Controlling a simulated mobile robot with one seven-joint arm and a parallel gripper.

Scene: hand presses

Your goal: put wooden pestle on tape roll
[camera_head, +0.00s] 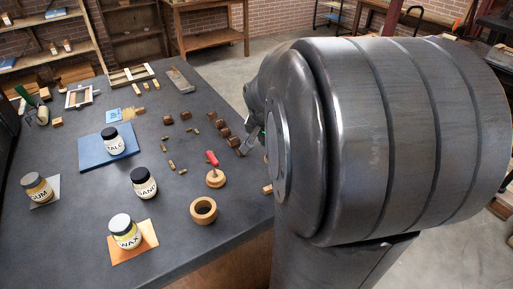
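The tape roll (203,211) is a tan ring with an open, dark centre. It lies flat near the front right of the dark table. Just behind it stands a round tan wooden piece (215,180) with a red handle (211,158) rising from it, leaning slightly left. I cannot tell whether this is the wooden pestle; no other piece is clearly a pestle. My gripper (254,140) shows only as a thin grey part at the table's right edge, beside some small brown blocks. My large arm link hides the rest, so its opening and any held thing are hidden.
Jars stand to the left: TALC (113,143) on a blue sheet, SAND (144,184), GUM (37,187), and WAX (126,233) on an orange sheet. Small brown blocks (224,131) are scattered behind. The table between SAND and the tape roll is clear.

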